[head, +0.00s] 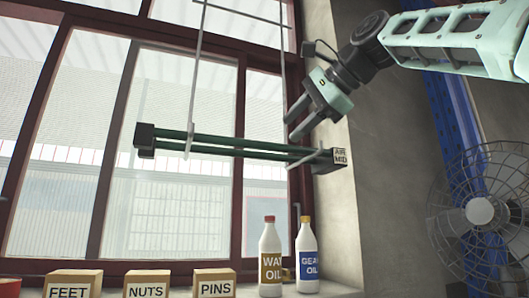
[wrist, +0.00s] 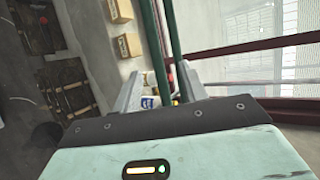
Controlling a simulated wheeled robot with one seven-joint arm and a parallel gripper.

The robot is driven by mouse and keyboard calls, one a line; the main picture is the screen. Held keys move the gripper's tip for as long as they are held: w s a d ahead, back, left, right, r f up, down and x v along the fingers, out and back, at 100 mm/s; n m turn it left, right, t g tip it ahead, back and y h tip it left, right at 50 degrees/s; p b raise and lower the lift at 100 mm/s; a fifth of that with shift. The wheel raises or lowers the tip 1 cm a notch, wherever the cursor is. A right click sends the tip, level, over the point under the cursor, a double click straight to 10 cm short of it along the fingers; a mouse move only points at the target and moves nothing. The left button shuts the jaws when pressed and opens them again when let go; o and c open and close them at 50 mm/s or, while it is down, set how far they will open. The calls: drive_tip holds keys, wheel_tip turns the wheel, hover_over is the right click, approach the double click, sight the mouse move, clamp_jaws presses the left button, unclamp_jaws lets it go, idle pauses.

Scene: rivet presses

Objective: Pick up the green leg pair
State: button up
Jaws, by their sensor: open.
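The green leg pair (head: 232,149) is two slim parallel green rods with a black block at each end, the right block bearing a partly readable label. It hangs roughly level, tilted slightly down to the right, in a pale wire hanger (head: 196,75) before the window. My gripper (head: 291,124) is open and empty, above the rods near their right end, with its fingers pointing down-left. In the wrist view the green rods (wrist: 153,45) run up the picture between the two open fingers (wrist: 163,82). I cannot tell the exact gap to the rods.
Two bottles, one with a red cap (head: 270,262) and one with a yellow cap (head: 307,262), stand on the sill below. Boxes labelled FEET (head: 72,283), NUTS (head: 146,283) and PINS (head: 214,283) are left of them. A caged fan (head: 481,211) is at right.

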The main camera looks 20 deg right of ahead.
sight(271, 146)
drive_tip(key=p+x, duration=0.1)
drive_tip(key=x, duration=0.3)
drive_tip(key=p+x, duration=0.1)
drive_tip(key=x, duration=0.3)
drive_tip(key=shift+s+a+f, duration=0.15)
drive_tip(key=shift+s+a, duration=0.1)
drive_tip(key=shift+a, duration=0.05)
clamp_jaws()
